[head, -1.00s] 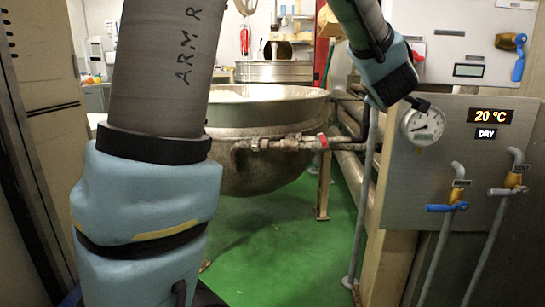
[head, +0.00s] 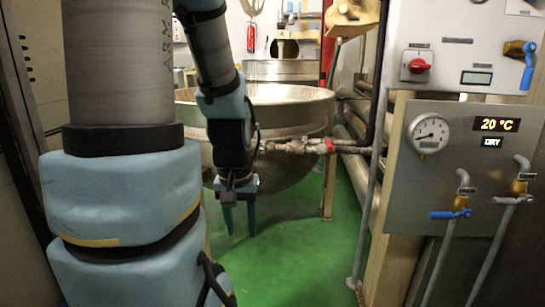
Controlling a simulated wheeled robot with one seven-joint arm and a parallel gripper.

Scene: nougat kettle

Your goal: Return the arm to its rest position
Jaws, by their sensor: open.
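My gripper (head: 239,221) hangs fingers down near the middle of the head view. Its two blue fingers are apart with green floor showing between them, and it holds nothing. My forearm comes down from the top of the view to the gripper, in front of the kettle. My large upper arm link fills the left of the view. The steel kettle (head: 290,118) stands behind the gripper, and its left part is hidden by my arm. I cannot tell the exact gap between arm and kettle.
At the right, a control panel carries a red switch (head: 418,66), a dial gauge (head: 428,133), a display (head: 495,124) reading 20 °C and DRY, and blue-handled valves (head: 450,214). Pipes (head: 350,146) run beside the kettle. The green floor (head: 290,260) is clear in front.

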